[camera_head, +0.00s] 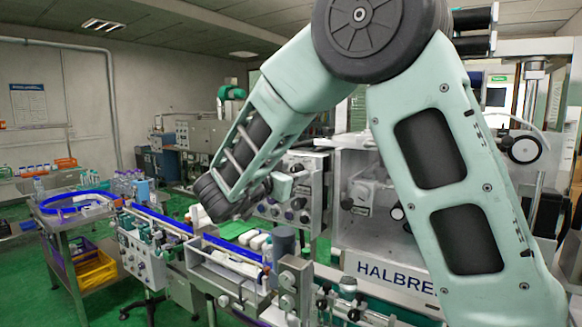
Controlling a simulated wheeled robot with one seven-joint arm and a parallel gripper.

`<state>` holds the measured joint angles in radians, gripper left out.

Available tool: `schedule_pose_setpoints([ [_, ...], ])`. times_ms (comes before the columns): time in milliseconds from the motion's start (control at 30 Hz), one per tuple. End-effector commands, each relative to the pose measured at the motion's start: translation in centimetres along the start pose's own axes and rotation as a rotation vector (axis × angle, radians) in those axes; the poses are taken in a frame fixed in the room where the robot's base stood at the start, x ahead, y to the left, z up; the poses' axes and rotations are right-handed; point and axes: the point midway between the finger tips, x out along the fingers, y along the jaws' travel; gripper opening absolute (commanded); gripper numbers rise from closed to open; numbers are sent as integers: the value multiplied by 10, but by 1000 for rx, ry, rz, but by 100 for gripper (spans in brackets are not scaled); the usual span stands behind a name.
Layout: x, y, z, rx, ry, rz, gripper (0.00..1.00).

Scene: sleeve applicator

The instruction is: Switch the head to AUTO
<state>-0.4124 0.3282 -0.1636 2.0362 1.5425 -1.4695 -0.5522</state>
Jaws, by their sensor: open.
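The sleeve applicator machine (390,272), marked "HALBRE" with the rest hidden by my arm, fills the right half.
A conveyor with blue rails (165,220) runs from the left to the machine, with white items on it near the machine. A metal table (60,222) with yellow crates (95,270) below stands at the left.

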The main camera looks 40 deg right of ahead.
Motion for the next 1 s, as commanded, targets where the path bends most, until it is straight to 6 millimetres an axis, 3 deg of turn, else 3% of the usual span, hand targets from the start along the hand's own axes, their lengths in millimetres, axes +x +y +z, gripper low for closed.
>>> schedule_pose_setpoints([
  [333, 4, 0, 0, -1, 0, 1, 42],
  [500, 3, 0, 0, -1, 0, 1, 0],
  [1000, 3, 2, 6, 123, 0, 1, 0],
])
